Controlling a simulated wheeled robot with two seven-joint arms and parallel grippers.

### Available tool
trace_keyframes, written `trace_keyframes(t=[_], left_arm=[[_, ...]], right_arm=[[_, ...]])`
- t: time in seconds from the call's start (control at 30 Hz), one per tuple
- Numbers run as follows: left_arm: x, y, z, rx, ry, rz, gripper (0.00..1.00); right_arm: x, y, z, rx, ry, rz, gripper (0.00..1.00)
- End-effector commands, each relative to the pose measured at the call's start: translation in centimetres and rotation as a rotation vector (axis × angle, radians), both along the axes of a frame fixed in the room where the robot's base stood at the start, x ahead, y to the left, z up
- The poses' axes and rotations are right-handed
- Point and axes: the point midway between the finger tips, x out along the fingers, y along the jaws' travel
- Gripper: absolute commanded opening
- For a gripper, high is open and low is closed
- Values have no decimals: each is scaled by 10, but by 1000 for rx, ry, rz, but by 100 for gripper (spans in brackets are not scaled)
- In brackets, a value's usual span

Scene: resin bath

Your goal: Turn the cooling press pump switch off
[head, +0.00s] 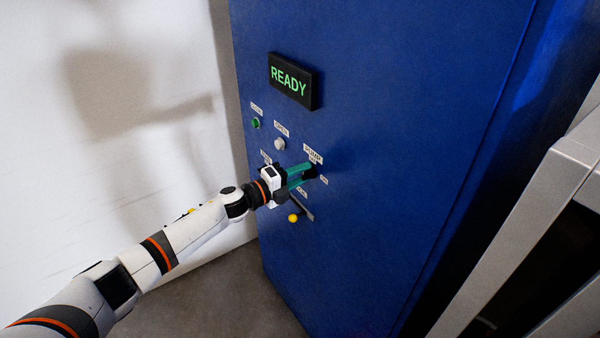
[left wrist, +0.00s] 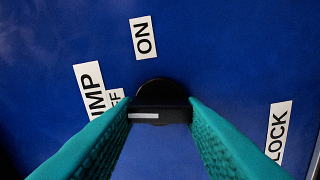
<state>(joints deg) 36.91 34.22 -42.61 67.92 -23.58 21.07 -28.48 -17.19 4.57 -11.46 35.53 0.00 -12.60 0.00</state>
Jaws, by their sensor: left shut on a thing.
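The pump switch (left wrist: 160,100) is a black rotary knob with a raised bar on the blue panel. In the left wrist view, the bar lies across the picture, and its white mark is at the left end, on the side of the partly hidden OFF label (left wrist: 117,97). The ON label (left wrist: 143,37) is above the knob. My left gripper (head: 308,172) has its teal fingers closed on both ends of the bar. In the head view, the knob is mostly hidden by the fingers, under the PUMP label (head: 313,153). My right gripper is out of view.
The blue cabinet (head: 400,130) has a display (head: 292,81) reading READY. A green button (head: 256,124) and a pale button (head: 279,144) are up and left of the knob. A yellow-tipped lever (head: 293,218) sits below. A grey metal frame (head: 520,220) stands at right.

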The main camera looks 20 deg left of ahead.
Motion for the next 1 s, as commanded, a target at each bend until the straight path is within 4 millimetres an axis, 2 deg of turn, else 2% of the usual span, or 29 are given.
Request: trace_keyframes(t=[0.33, 0.9, 0.93, 1.0], left_arm=[[1, 1, 0, -114, 88, 3, 14], [1, 1, -1, -136, 105, 3, 14], [0, 1, -1, -136, 106, 2, 41], [0, 1, -1, -136, 106, 2, 53]], right_arm=[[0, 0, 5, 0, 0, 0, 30], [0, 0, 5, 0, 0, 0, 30], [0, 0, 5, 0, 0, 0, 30], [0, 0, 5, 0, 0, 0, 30]])
